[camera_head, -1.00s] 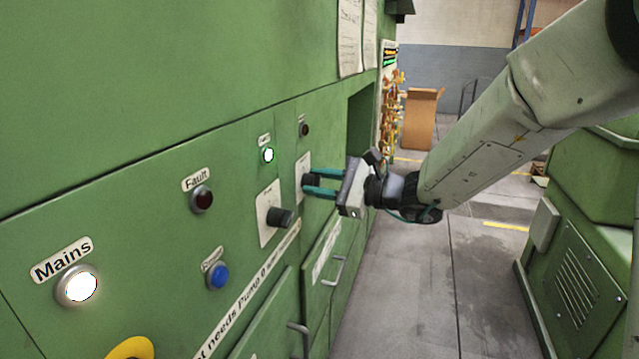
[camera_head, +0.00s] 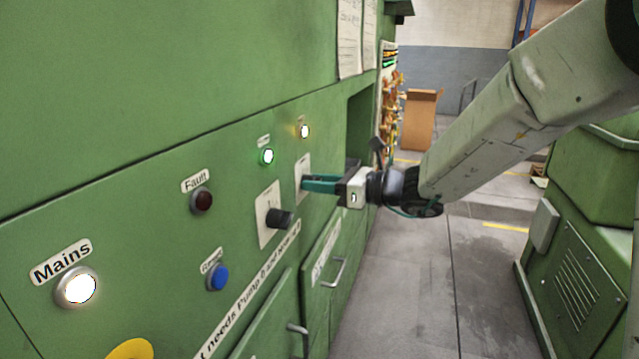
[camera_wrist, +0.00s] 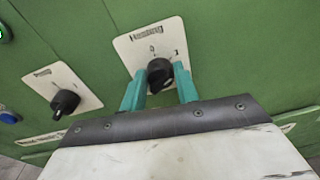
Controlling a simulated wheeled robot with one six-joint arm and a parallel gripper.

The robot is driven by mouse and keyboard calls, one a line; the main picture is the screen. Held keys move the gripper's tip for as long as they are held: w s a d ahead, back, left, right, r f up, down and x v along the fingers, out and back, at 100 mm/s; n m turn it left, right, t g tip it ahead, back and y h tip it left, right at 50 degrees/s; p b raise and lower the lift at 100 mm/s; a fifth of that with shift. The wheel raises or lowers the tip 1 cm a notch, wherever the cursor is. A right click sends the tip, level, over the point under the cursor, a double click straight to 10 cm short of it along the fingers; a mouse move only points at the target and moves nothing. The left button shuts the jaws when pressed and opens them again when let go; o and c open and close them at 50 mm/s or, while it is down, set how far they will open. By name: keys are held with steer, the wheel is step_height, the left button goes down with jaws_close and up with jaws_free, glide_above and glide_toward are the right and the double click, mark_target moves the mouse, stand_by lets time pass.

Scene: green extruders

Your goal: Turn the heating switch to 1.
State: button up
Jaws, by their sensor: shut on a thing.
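The heating switch is a black rotary knob (camera_wrist: 159,75) on a white plate (camera_wrist: 140,38), seen in the wrist view, with marks 0 and 1 above it. My gripper (camera_wrist: 160,85) has its two teal fingers on either side of this knob and is shut on it. In the head view my gripper (camera_head: 308,184) reaches in from the right to the white plate (camera_head: 302,170), and the fingers hide the knob there. The small lamp (camera_head: 304,131) above this plate is lit.
Left of it is a second black knob (camera_head: 279,218) on its own plate. The panel also has a lit green lamp (camera_head: 267,156), a dark Fault lamp (camera_head: 201,199), a blue button (camera_head: 217,277) and a lit Mains lamp (camera_head: 78,287). A door handle (camera_head: 334,272) sticks out below.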

steer(key=shift+f, duration=0.1)
stand_by(0.3)
steer(key=o, duration=1)
steer(key=shift+c, duration=0.2)
steer(key=shift+d, duration=0.1)
steer(key=v, duration=0.7)
steer(key=shift+s+d, duration=0.25)
